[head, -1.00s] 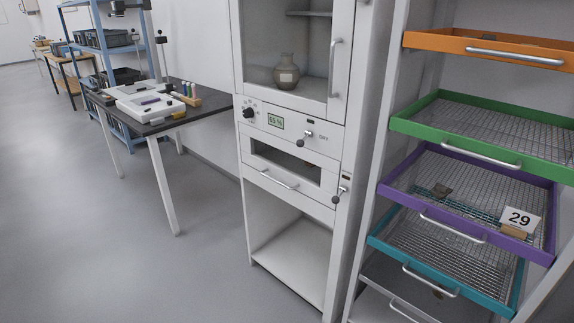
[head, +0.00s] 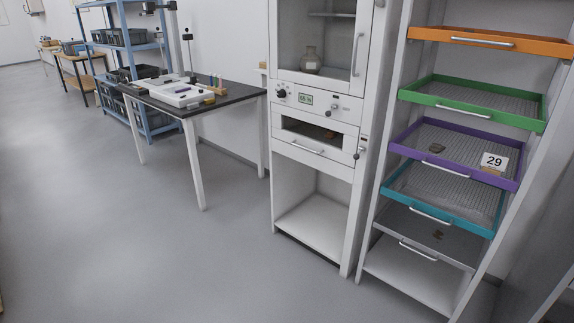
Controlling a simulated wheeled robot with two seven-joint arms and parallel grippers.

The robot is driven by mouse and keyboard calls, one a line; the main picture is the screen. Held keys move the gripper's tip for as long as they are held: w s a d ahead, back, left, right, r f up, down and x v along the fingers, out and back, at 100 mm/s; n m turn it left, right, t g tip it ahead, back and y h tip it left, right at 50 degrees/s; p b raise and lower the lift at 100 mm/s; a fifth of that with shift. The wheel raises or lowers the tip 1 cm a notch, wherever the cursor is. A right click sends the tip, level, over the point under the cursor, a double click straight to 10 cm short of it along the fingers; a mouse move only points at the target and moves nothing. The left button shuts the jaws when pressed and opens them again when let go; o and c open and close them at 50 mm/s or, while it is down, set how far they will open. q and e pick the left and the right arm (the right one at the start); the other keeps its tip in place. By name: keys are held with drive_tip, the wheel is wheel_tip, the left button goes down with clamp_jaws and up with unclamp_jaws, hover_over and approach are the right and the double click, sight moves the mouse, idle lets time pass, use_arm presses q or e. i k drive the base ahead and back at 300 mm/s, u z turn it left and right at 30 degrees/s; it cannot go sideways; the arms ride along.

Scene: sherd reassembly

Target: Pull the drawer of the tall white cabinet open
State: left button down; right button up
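The tall white cabinet (head: 314,98) stands right of the middle in the head view. Its drawer (head: 310,151) is shut, below the control panel, with a window strip in its front and a silver bar handle (head: 307,147). Something small and brownish shows behind the window. A glass door with an upright handle (head: 356,55) closes the upper part, with a grey jar (head: 311,61) inside. Neither of my grippers is in view.
Right of the cabinet stands a rack with orange (head: 489,41), green, purple and teal trays. A dark-topped table (head: 232,95) with white equipment stands left of it. A blue shelf (head: 147,48) stands farther back. The floor (head: 150,250) in front is clear.

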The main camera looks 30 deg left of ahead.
sight(293, 117)
drive_tip(key=u, duration=1.7)
drive_tip(key=i, duration=2.55)
drive_tip(key=z, duration=1.6)
drive_tip(key=i, duration=0.7)
drive_tip(key=z, duration=0.05)
